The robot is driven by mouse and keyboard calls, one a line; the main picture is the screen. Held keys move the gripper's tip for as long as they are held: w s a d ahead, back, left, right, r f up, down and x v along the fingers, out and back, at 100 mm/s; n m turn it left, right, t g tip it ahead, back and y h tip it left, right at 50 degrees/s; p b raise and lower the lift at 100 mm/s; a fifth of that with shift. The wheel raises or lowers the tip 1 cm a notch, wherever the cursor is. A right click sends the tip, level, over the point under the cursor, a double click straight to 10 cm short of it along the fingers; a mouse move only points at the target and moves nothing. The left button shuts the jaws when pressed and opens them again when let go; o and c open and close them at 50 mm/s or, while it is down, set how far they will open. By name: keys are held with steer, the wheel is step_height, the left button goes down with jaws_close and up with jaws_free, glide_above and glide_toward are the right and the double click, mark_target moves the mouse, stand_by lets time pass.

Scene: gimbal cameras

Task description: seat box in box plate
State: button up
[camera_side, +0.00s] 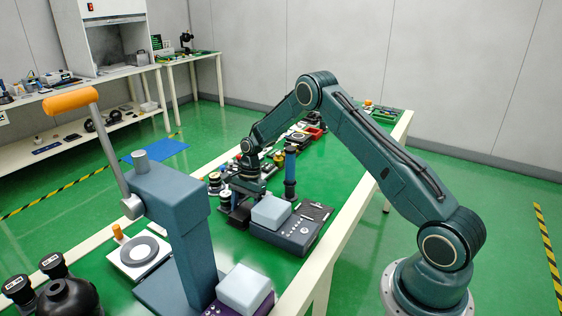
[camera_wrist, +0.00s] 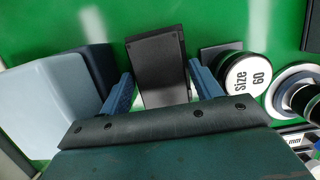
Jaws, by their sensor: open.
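My gripper (camera_wrist: 164,82) is open, with its two blue fingers on either side of a black rectangular box (camera_wrist: 157,52) in the wrist view. I cannot tell whether the fingers touch it. In the side view my gripper (camera_side: 246,186) is low over the table, left of a pale blue-grey block (camera_side: 271,211) on a dark device. A pale block also fills the left of the wrist view (camera_wrist: 42,98). Another pale block (camera_side: 244,288) sits on a purple base at the front. I cannot tell which piece is the box plate.
A black and white "size 60" cylinder (camera_wrist: 246,73) stands right of the fingers, with a ringed part (camera_wrist: 296,92) beyond. A dark post (camera_side: 290,172) rises beside my gripper. A lever press (camera_side: 180,215) with an orange handle stands in front. Several small parts crowd the table behind.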

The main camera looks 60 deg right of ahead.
mark_target(245, 210)
steer(key=shift+f, duration=0.25)
stand_by(0.3)
steer(key=c, duration=0.8)
steer(key=shift+r, duration=0.15)
step_height(245, 210, up, 20)
steer(key=shift+r, duration=0.15)
stand_by(0.8)
